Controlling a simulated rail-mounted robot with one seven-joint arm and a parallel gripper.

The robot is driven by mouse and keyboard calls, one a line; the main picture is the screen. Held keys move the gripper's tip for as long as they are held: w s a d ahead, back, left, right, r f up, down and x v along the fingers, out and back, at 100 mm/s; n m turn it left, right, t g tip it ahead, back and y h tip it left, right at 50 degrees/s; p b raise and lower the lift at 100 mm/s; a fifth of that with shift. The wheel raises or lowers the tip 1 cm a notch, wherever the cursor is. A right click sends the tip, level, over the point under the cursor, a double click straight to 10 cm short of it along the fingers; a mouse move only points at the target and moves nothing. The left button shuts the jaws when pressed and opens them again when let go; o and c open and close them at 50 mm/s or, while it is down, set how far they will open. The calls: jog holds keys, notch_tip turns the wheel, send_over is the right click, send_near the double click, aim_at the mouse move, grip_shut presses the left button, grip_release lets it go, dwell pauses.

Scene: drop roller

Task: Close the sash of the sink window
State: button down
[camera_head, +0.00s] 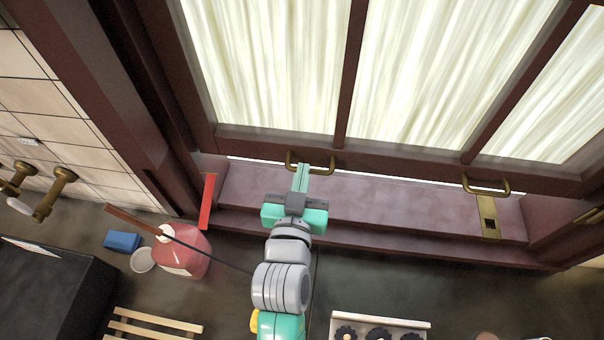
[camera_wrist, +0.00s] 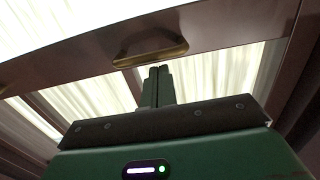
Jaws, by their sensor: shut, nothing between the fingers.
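The sash (camera_head: 400,163) of the sink window is a dark red-brown wooden frame with pale, curtain-like panes. A thin bright strip shows between its bottom rail and the sill (camera_head: 390,210). Two brass handles sit on the rail: a left one (camera_head: 325,170) and a right one (camera_head: 486,191). My gripper (camera_head: 301,166) is shut and empty, its fingertips overlapping the left handle in the head view. In the wrist view, the fingertips (camera_wrist: 158,71) appear just below that handle (camera_wrist: 150,54). I cannot tell whether they touch it or the rail.
A brass plate (camera_head: 489,216) lies on the sill below the right handle. On the counter at left are a pink-red jug (camera_head: 184,255), a blue sponge (camera_head: 122,241) and a wooden rack (camera_head: 150,326). A tray of dark knobs (camera_head: 380,330) is at the bottom. Brass taps (camera_head: 55,190) are far left.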

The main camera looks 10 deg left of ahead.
notch_tip(320, 180, down, 21)
jog(key=b, duration=1.6)
jog(key=shift+f, duration=0.15)
notch_tip(320, 180, up, 6)
jog(key=s+p, duration=0.1)
jog(key=p, duration=0.4)
jog(key=s+b, duration=0.1)
jog(key=s, duration=0.9)
jog(key=shift+f+b, duration=0.3)
jog(key=shift+f, duration=0.05)
jog(key=shift+w+d, duration=0.1)
